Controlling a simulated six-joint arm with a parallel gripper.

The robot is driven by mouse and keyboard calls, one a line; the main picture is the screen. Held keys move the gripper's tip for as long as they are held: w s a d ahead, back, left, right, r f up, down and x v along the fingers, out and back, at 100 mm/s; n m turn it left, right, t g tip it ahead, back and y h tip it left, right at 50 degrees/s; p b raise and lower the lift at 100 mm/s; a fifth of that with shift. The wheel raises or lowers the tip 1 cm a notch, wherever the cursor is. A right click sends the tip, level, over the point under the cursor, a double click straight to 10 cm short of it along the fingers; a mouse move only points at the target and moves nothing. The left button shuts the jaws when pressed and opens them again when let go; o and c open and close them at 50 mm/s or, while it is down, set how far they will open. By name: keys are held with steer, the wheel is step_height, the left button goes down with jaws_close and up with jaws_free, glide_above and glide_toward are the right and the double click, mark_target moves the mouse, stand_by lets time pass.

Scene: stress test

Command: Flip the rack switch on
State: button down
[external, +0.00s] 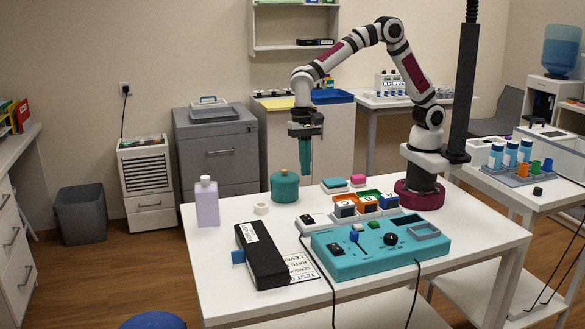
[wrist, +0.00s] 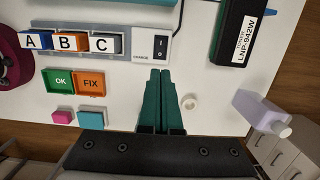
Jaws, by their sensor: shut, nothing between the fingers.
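The rack switch is a black rocker (wrist: 161,46) at the end of the light grey rack (wrist: 135,32), beside the word CHARGE. The rack's A, B and C blocks stand in a row left of the switch in the wrist view. In the external view the switch (external: 308,220) is at the rack's left end, on the white table. I cannot tell which way the rocker is tipped. My gripper (external: 306,172) points down above the table, behind the rack, with its green fingers together and empty. In the wrist view its fingertips (wrist: 160,72) appear just below the switch.
A teal console (external: 345,264) stands in front of the rack. A black box (external: 262,258), lavender bottle (external: 207,205), white ring (external: 262,209) and teal pot (external: 285,187) stand to the left. Green OK (wrist: 58,82) and orange FIX (wrist: 91,83) trays sit near the rack.

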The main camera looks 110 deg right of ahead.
mark_target(309, 219)
step_height(309, 219, up, 2)
steer(key=shift+d+r, duration=0.1)
steer(key=shift+d, duration=0.05)
steer(key=a+f, duration=0.1)
steer(key=f, duration=0.3)
steer(key=a+f, duration=0.1)
steer(key=f, duration=0.4)
steer(key=a+f, duration=0.1)
steer(key=f, duration=0.3)
steer(key=shift+a+f, duration=0.25)
steer(key=shift+f, duration=0.15)
steer(key=shift+f, duration=0.1)
steer(key=shift+a+f, duration=0.1)
steer(key=shift+f, duration=0.05)
